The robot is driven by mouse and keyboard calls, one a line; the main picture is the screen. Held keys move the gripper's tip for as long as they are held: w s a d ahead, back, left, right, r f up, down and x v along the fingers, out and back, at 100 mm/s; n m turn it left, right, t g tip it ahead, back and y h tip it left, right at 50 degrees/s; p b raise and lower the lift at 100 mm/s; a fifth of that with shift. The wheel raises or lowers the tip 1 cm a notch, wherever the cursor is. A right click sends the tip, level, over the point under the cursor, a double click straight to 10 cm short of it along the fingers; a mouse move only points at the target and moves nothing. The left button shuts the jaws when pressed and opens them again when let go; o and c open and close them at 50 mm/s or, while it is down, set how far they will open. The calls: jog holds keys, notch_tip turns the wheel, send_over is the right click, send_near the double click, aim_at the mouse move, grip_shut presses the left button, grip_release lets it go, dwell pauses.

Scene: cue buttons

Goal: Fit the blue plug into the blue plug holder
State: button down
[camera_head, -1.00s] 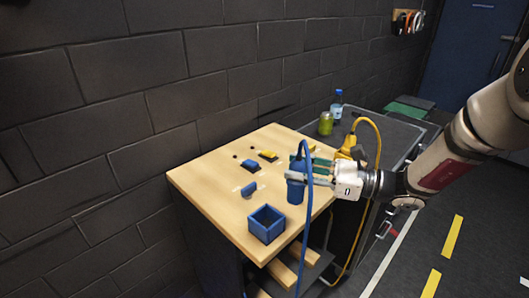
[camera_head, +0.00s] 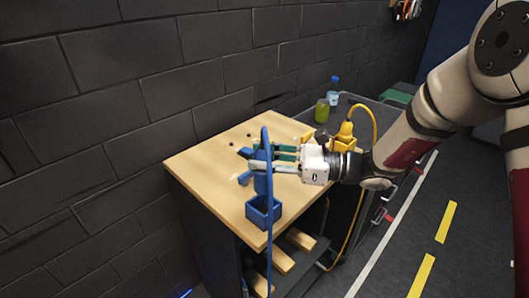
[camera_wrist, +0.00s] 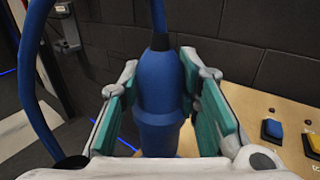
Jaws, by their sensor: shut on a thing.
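The blue plug (camera_head: 263,184) hangs upright in my gripper (camera_head: 268,160), its blue cable rising from the top and looping down in front of the table. In the wrist view the plug (camera_wrist: 160,95) stands between the teal finger pads. The blue plug holder (camera_head: 263,216), an open square box, sits near the front corner of the wooden tabletop. In the head view the plug's lower part lines up with the holder's opening. I cannot tell whether its bottom end is above the rim or inside. My gripper is shut on the plug.
A yellow plug (camera_head: 345,131) with a yellow cable stands at the table's right edge. In the wrist view a blue button (camera_wrist: 272,129) and a yellow button (camera_wrist: 314,143) are on the tabletop (camera_head: 205,168). A green can (camera_head: 322,111) and blue bottle (camera_head: 334,88) stand behind.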

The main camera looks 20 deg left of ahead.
aim_at(264, 190)
jog(key=shift+f+b, duration=1.25)
jog(key=shift+f, duration=2.95)
jog(key=shift+f, duration=0.65)
jog(key=c, duration=1.1)
grip_release()
jog(key=w+d, duration=0.2)
jog(key=d, duration=0.9)
jog(key=shift+w+d, duration=0.15)
jog(key=shift+d, duration=0.25)
